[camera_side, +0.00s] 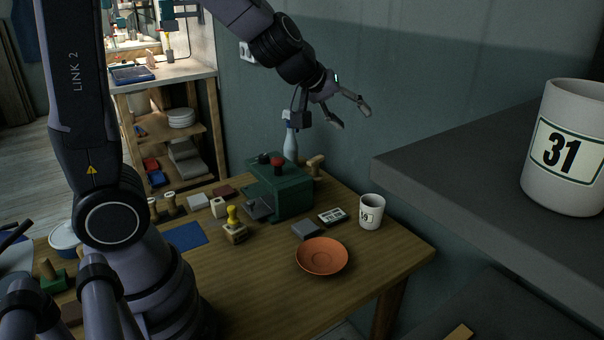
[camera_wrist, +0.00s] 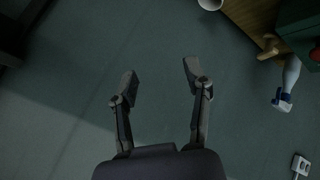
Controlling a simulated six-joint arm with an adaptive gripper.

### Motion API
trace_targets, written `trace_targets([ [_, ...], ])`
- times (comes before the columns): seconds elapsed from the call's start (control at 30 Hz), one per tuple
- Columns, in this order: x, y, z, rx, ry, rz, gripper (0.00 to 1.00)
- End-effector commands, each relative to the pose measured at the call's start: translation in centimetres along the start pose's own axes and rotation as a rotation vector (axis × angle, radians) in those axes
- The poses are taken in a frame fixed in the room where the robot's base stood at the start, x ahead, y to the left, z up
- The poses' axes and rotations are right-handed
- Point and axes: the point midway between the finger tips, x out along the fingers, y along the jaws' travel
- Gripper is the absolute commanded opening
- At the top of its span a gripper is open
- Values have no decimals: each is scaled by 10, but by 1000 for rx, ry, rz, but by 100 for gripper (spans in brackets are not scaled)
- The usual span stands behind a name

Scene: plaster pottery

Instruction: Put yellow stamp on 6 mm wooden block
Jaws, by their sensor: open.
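The yellow stamp (camera_side: 232,214) has a yellow knob handle and stands upright on a light wooden base, near the middle of the wooden table. A small pale wooden block (camera_side: 218,208) sits just behind and left of it. No 6 mm marking is readable, so I cannot tell which block is the 6 mm one. My gripper (camera_side: 353,118) is high above the back of the table near the wall, well away from the stamp. In the wrist view its fingers (camera_wrist: 160,76) are spread and empty, with bare wall between them. The stamp is not in the wrist view.
A green machine (camera_side: 290,195) with a red knob stands behind the stamp, with a spray bottle (camera_side: 290,145) behind it. An orange saucer (camera_side: 322,256), a mug (camera_side: 371,212), a grey block (camera_side: 306,229) and a blue mat (camera_side: 183,236) surround it. The table's front right is clear.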

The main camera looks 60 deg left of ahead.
Motion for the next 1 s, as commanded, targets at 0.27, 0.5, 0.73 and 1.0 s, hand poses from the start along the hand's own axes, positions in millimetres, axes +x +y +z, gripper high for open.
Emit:
trace_targets([
  [0.27, -154, -47, 66, 611, -224, 17, 49],
  [0.5, -202, -110, 82, 823, -268, -154, 49],
  [0.73, -206, -117, 82, 840, -273, -177, 49],
  [1.0, -206, -116, 82, 840, -273, -175, 49],
])
